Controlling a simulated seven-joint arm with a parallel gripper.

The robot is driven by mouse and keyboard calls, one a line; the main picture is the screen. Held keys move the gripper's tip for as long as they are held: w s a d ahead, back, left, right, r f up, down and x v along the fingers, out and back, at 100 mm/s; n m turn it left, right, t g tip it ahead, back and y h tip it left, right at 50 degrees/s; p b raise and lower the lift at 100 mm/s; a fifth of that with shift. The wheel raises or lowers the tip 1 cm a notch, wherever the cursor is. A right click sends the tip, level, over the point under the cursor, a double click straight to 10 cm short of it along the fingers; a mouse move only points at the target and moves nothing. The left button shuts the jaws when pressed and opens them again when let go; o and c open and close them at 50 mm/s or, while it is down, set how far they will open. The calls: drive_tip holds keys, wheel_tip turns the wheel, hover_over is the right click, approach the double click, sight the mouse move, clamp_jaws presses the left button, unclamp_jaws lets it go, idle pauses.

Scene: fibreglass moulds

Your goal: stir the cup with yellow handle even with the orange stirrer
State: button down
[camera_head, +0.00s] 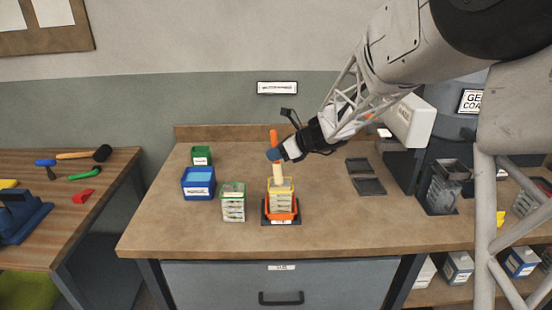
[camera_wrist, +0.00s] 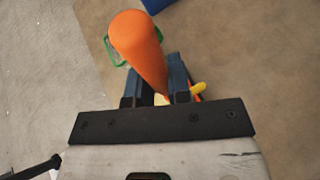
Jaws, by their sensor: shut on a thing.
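My gripper (camera_head: 276,154) is shut on the orange stirrer (camera_head: 274,136), whose orange handle sticks up above the jaws. In the wrist view the orange stirrer (camera_wrist: 138,42) stands large between the fingers (camera_wrist: 160,88). Its pale lower part reaches down to the cup with the yellow handle (camera_head: 281,203). How deep the tip goes in the cup is hidden. That cup stands upright in an orange holder (camera_head: 268,213) on a dark pad. A bit of yellow handle (camera_wrist: 198,90) shows beside the fingers in the wrist view.
A cup with a green handle (camera_head: 233,207) stands just left of the yellow one. A blue container (camera_head: 198,190) and a small green box (camera_head: 201,156) are farther left. Dark flat trays (camera_head: 367,186) lie to the right. The bench front is clear.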

sight(274, 131)
drive_tip(key=shift+w+a+r, duration=0.15)
drive_tip(key=shift+w+r, duration=0.05)
drive_tip(key=shift+r, duration=0.9)
idle(0.3)
drive_tip(key=shift+r, duration=0.1)
drive_tip(key=shift+r, duration=2.45)
